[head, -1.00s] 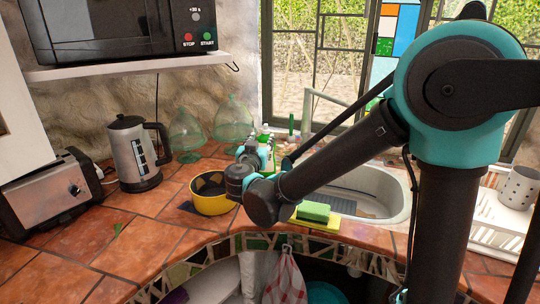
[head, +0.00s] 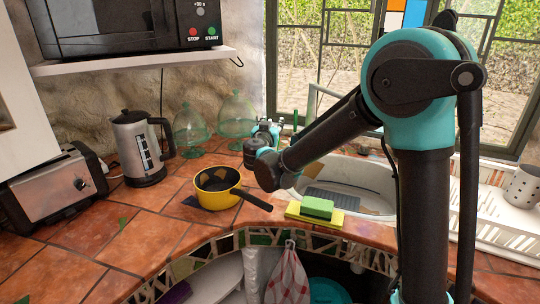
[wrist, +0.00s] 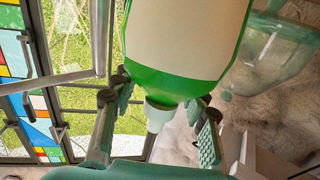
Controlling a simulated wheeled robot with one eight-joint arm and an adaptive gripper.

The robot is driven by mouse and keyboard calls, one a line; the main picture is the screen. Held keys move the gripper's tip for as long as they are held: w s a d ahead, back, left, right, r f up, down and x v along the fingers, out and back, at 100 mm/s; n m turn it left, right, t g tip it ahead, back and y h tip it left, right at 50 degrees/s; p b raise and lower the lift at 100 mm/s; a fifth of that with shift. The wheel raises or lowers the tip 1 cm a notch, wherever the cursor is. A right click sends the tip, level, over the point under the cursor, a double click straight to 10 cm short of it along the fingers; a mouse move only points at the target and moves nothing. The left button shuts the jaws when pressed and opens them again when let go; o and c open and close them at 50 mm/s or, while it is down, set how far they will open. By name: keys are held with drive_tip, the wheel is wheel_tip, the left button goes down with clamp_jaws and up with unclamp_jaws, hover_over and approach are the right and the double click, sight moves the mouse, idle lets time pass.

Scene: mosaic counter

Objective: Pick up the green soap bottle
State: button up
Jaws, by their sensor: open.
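The green soap bottle (wrist: 185,50) fills the top middle of the wrist view, close to the camera. It has a green body, a large pale label and a white cap (wrist: 158,115); it appears upside down in this view. My gripper (wrist: 163,108) is open, with one finger on each side of the bottle's cap end. I cannot tell whether either finger touches it. In the head view my gripper (head: 266,128) is at the back of the counter, beyond the yellow pot, and my arm hides most or all of the bottle there.
A yellow pot (head: 212,198) with a dark handle stands in front of my gripper. Green glass domes (head: 237,112), a kettle (head: 140,150) and a toaster (head: 55,190) are to the left. A sink (head: 375,180) and a green sponge (head: 317,207) are to the right.

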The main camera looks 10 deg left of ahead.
clamp_jaws()
idle(0.3)
idle(0.4)
